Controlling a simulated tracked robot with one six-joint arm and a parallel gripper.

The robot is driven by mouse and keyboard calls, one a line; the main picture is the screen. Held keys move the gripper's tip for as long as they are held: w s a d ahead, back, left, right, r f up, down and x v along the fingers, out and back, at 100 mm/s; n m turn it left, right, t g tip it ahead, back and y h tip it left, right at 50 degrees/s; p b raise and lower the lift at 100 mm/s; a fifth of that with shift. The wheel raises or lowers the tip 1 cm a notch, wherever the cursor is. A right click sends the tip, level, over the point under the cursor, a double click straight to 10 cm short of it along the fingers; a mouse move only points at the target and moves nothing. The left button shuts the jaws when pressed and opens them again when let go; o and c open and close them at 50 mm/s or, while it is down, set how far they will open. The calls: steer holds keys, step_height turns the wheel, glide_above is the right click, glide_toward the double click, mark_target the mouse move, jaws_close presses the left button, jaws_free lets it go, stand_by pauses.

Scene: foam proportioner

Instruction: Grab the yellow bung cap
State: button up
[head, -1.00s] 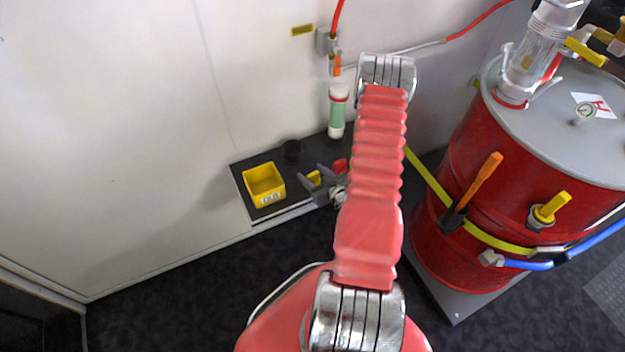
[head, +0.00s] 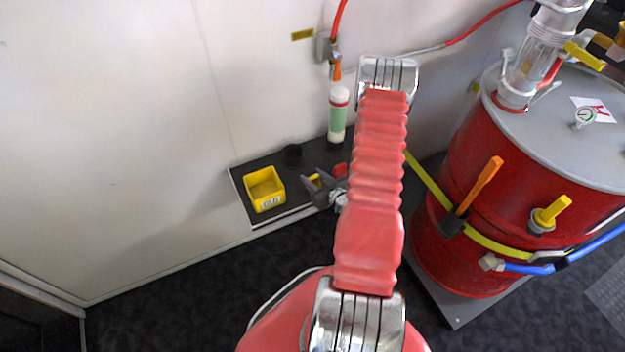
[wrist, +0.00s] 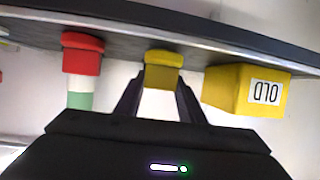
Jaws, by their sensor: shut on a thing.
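The yellow bung cap (wrist: 163,68) shows in the wrist view between the two fingertips of my gripper (wrist: 160,88), which are shut on its sides. In the head view my gripper (head: 315,184) is over the dark shelf (head: 236,190), and only a small part of the yellow cap (head: 314,178) shows between the fingers. The cap appears to be at the shelf's surface; I cannot tell whether it is lifted clear.
A yellow bin (head: 265,189) stands left of my gripper; its label shows in the wrist view. A red cap (wrist: 83,52) is on the other side. A red drum (head: 480,170) is at the right.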

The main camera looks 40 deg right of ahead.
mark_target(313, 177)
steer(key=shift+r, duration=4.7)
